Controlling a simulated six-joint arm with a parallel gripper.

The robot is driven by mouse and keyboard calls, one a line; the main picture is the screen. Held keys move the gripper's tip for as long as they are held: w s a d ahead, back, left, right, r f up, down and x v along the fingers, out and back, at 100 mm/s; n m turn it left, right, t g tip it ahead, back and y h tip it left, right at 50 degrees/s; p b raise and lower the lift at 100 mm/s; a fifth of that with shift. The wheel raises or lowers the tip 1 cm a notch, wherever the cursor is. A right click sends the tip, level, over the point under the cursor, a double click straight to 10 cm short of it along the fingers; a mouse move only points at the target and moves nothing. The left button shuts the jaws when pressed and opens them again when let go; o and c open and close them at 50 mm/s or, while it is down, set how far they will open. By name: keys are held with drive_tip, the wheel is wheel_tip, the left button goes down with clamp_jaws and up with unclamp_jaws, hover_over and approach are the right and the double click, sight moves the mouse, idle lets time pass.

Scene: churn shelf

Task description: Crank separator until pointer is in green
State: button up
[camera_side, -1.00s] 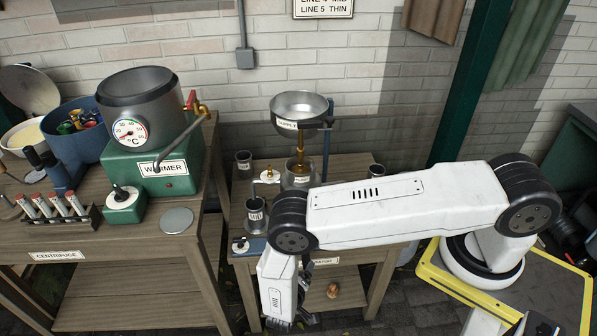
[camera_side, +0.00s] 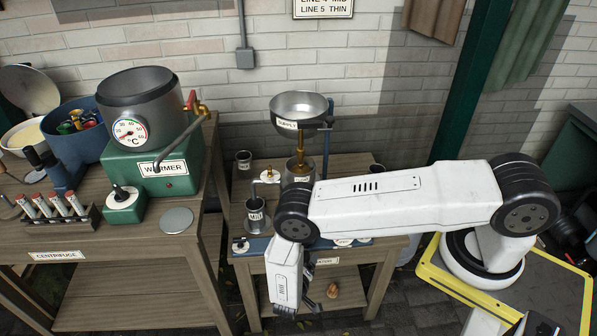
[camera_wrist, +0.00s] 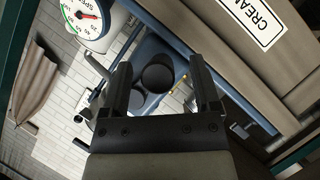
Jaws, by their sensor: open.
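The separator stands on the small bench, partly hidden by my arm, under a metal supply bowl (camera_side: 299,107). Its white speed dial (camera_wrist: 86,22) is cut off at the top left of the wrist view. A red pointer and some green marking show, but I cannot tell whether the pointer is in the green. A brown rounded knob (camera_side: 332,290), perhaps the crank grip, is just right of my gripper (camera_side: 300,309) in the side view. My gripper is open; in the wrist view its fingers (camera_wrist: 160,90) frame a dark round shape (camera_wrist: 158,74), unclear in kind.
A cup labelled MID (camera_side: 256,217) stands on the bench, left of my arm. The centrifuge table (camera_side: 110,245) with the warmer (camera_side: 155,165) is to the left. A bench edge with a CREAM label (camera_wrist: 257,23) is close in the wrist view. Open floor lies below my gripper.

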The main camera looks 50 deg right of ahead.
drive_tip(key=shift+w+d+f, duration=0.1)
drive_tip(key=shift+d+f, duration=0.05)
drive_tip(key=shift+d, duration=0.1)
idle(0.4)
clamp_jaws()
